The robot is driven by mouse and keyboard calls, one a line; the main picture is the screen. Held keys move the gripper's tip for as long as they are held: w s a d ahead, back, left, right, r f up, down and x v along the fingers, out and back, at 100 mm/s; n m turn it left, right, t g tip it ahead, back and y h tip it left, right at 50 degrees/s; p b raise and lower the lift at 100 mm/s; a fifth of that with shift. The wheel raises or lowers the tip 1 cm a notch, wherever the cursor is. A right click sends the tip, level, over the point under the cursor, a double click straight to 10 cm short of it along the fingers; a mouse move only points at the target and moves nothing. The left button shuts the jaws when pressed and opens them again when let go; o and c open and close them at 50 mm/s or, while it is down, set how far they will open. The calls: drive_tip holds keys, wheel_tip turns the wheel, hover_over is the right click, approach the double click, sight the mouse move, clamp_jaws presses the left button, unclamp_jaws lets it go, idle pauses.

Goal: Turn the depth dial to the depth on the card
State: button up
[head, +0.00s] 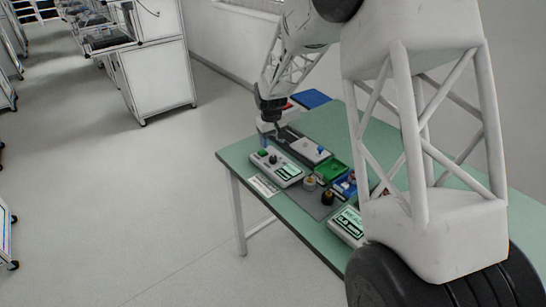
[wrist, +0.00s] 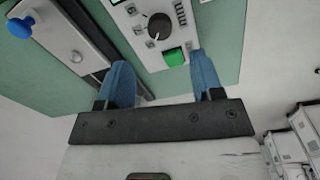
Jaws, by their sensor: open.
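The black depth dial (wrist: 159,26) with a white pointer line sits on a light panel (wrist: 140,48) with printed marks around it, too small to read. In the head view this panel is the pale box (head: 290,174) near the table's front left edge. My gripper (wrist: 163,68) is open and empty. Its two blue fingers are apart, with the green button (wrist: 174,57) between them and the dial beyond the fingertips. It also shows above the box's far end in the head view (head: 267,129). A white card (head: 263,186) lies in front of the box; its print is unreadable.
A grey plate with a blue knob (wrist: 19,27) lies beside the panel. On the green table (head: 233,157) stand a green tray (head: 331,171), a black knob-like part (head: 328,197) and a second pale box (head: 347,226). My arm hides the table's right side.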

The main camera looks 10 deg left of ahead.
sight(273, 157)
drive_tip(key=shift+f, duration=0.15)
drive_tip(key=shift+d+f, duration=0.15)
drive_tip(key=shift+f, duration=3.6)
drive_tip(key=c, duration=0.9)
